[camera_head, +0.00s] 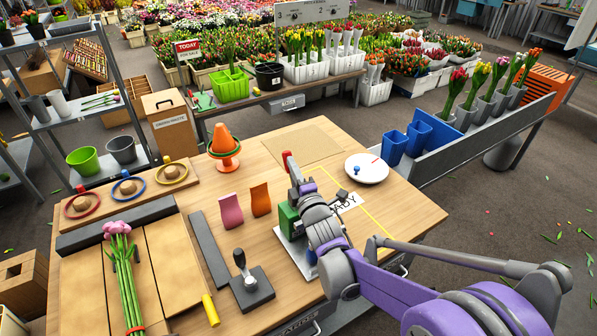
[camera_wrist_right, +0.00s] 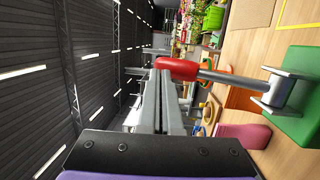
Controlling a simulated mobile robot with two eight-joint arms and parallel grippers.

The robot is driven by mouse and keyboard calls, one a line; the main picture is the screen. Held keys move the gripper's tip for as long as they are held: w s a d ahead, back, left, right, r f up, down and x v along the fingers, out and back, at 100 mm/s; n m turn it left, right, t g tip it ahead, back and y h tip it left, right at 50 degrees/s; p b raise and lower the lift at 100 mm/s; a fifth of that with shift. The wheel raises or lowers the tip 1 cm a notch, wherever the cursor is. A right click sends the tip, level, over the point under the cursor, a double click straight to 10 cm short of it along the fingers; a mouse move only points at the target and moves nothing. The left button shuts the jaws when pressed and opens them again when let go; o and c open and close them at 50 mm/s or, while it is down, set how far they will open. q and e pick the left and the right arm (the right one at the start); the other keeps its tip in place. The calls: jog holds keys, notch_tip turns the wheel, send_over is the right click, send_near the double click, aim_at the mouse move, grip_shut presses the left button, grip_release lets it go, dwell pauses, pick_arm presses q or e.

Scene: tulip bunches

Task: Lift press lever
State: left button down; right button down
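The press (camera_head: 289,218) is a green block on a pale base plate, partly hidden behind my right arm. Its lever has a red grip (camera_head: 287,158), which stands up high above the block. In the right wrist view the grey lever rod (camera_wrist_right: 232,77) runs from the green press body (camera_wrist_right: 303,95) to the red grip (camera_wrist_right: 178,68). My right gripper (camera_head: 294,170) is at the lever's top end. Its two fingers (camera_wrist_right: 163,82) lie close together, with their tips at the red grip. I cannot tell whether they touch it. My left gripper is out of view.
Pink and orange packets (camera_head: 231,211) stand left of the press. A black stand with a knobbed stick (camera_head: 250,284) and bound pink tulips (camera_head: 124,270) are nearer. A white plate (camera_head: 367,168) lies to the right. An orange cone (camera_head: 223,148) stands at the back.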

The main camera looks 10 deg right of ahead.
jog(key=shift+w+a, duration=0.3)
jog(key=shift+w, duration=0.55)
